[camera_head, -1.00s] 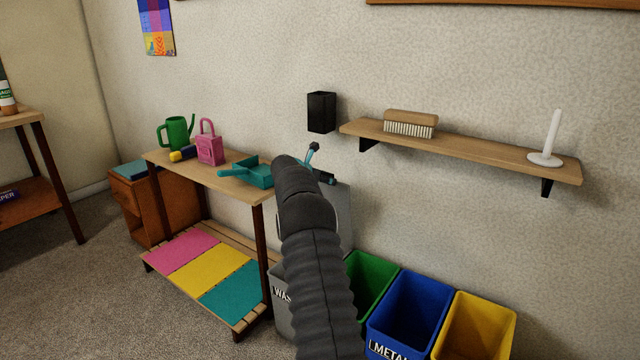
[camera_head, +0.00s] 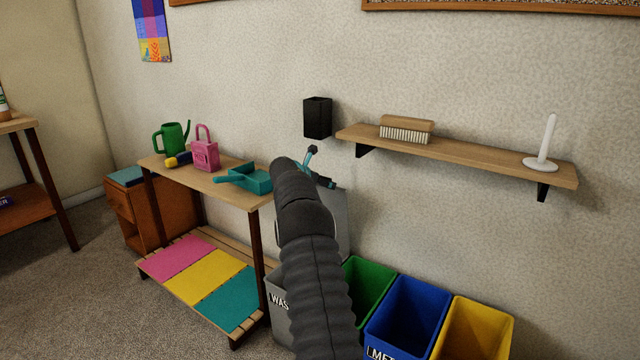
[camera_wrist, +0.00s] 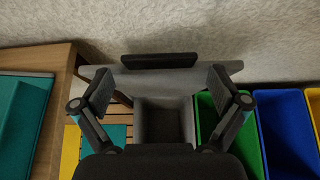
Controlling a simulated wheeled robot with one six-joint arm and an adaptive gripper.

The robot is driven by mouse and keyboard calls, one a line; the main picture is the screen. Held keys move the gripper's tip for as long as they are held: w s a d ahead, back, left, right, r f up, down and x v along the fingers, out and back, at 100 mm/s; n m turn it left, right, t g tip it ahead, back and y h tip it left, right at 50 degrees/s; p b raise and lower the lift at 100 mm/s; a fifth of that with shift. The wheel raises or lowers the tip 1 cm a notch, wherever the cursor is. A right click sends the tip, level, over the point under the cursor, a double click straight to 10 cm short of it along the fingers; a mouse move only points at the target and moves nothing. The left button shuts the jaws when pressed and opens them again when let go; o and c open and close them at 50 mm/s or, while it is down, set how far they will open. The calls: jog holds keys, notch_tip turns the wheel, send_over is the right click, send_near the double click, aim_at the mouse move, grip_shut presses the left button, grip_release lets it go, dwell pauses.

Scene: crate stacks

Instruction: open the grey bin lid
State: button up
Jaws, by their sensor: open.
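The grey bin (camera_head: 281,306), with partly visible white lettering, stands at the left end of the bin row, largely hidden by my arm. Its grey lid (camera_head: 339,221) stands raised against the wall. In the wrist view the bin's mouth (camera_wrist: 163,122) is uncovered, with the lid (camera_wrist: 150,80) behind it. My gripper (camera_wrist: 160,85) is open and empty, its fingers spread across the lid's width; I cannot tell whether they touch it. In the head view my gripper (camera_head: 319,168) shows only in part beyond my arm.
Green (camera_head: 366,288), blue (camera_head: 408,312) and yellow (camera_head: 478,330) open bins stand to the right. A wooden table (camera_head: 205,184) with a teal dustpan (camera_head: 250,180) is close on the left. A wall shelf (camera_head: 460,158) and a black wall holder (camera_head: 317,118) are above.

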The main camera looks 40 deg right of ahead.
jog(key=v, duration=1.2)
dwell(0.5)
